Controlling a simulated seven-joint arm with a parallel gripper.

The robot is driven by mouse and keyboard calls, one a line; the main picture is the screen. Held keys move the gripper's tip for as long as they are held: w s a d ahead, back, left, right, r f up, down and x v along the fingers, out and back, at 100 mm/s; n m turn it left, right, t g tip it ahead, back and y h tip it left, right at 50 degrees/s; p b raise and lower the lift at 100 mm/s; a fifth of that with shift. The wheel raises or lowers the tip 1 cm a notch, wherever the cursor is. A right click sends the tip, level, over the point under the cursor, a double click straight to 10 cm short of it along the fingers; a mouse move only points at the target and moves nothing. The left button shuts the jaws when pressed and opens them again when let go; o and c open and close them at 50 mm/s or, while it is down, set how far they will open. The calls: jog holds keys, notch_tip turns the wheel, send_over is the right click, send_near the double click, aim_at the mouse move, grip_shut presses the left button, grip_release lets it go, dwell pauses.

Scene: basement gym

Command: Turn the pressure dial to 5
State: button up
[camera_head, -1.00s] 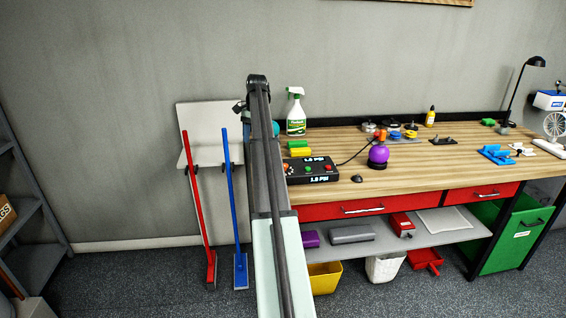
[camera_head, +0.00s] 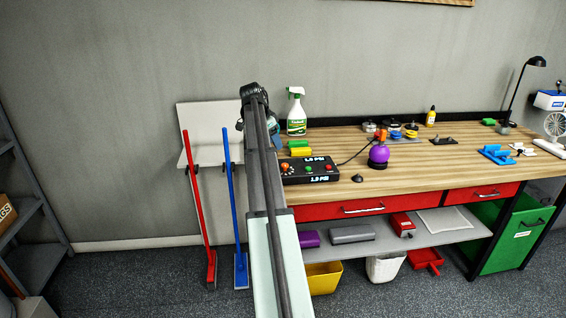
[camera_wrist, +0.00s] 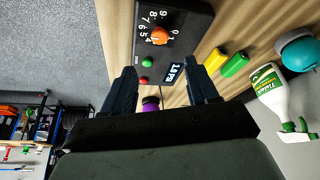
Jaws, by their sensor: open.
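The pressure dial is an orange knob (camera_wrist: 159,36) on a black control box (camera_wrist: 188,18), with white numbers printed around it. I cannot tell for sure which number it points at. The box also shows in the head view (camera_head: 329,178) at the left end of the workbench, with the knob (camera_head: 284,168) at its left end. A lit PSI display (camera_wrist: 174,73) is on the box; its digits are too small to read surely. My gripper (camera_wrist: 162,72) is open and empty. Its fingers are apart from the knob. In the head view my arm mostly hides the gripper.
A green button (camera_wrist: 148,61) and a red button (camera_wrist: 143,80) are on the box. Green and yellow blocks (camera_head: 300,148), a spray bottle (camera_head: 296,112) and a purple ball-shaped object (camera_head: 379,154) stand nearby on the wooden bench (camera_head: 430,175). The bench front is mostly clear.

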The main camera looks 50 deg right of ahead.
aim_at(285, 165)
jog(key=x, duration=1.1)
jog(key=shift+f, duration=0.25)
jog(key=c, duration=1)
jog(key=shift+c, duration=0.2)
jog(key=shift+n, duration=0.3)
jog(key=shift+s+n+t, duration=0.15)
jog(key=shift+n+t, duration=0.25)
jog(key=shift+n, duration=0.4)
jog(key=shift+n+t, duration=0.7)
jog(key=shift+n, duration=1.1)
